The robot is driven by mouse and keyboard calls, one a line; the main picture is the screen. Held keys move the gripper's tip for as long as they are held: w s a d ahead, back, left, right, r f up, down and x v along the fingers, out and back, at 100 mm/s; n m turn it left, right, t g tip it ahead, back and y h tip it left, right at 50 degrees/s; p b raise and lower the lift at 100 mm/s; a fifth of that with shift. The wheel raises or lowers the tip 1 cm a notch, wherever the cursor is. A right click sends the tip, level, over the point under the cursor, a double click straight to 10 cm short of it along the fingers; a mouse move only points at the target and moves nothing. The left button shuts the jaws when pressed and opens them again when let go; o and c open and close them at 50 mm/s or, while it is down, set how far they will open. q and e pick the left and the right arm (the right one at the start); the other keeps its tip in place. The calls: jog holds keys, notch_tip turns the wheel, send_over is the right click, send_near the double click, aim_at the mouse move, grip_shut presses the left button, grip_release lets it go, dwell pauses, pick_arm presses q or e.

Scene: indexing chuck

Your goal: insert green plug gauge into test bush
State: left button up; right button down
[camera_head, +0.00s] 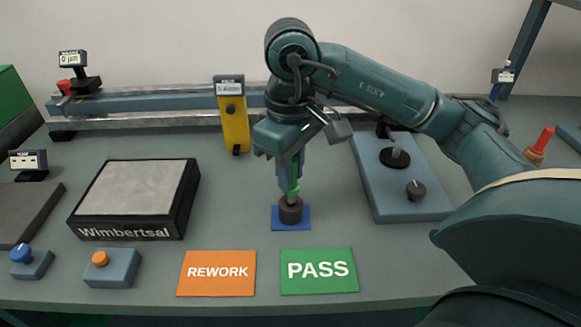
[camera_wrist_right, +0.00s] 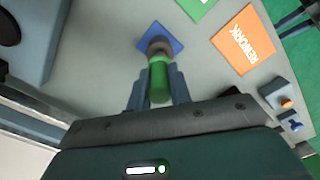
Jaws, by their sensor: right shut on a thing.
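The green plug gauge (camera_head: 293,187) is upright between the fingers of my right gripper (camera_head: 290,178), which is shut on it. The dark test bush (camera_head: 291,211) stands on a blue square pad (camera_head: 278,223) directly below the gauge. In the right wrist view the green gauge (camera_wrist_right: 159,80) lies between the fingers, and the bush (camera_wrist_right: 159,46) on the blue pad (camera_wrist_right: 174,45) shows just beyond its end. The lower end of the gauge meets the top of the bush; how deep it sits in the bore is hidden. My left gripper is not in view.
An orange REWORK card (camera_head: 217,273) and a green PASS card (camera_head: 319,271) lie in front of the pad. A Wimbertsal plate (camera_head: 135,188) is to the left. A blue-grey fixture (camera_head: 400,190) with dark knobs is to the right. A yellow gauge (camera_head: 235,128) stands behind.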

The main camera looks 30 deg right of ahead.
jog(key=shift+f+b, duration=0.5)
jog(key=shift+b, duration=0.1)
dwell(1.5)
jog(key=shift+r, duration=0.15)
jog(key=shift+r+p, duration=2.05)
jog(key=shift+r, duration=0.6)
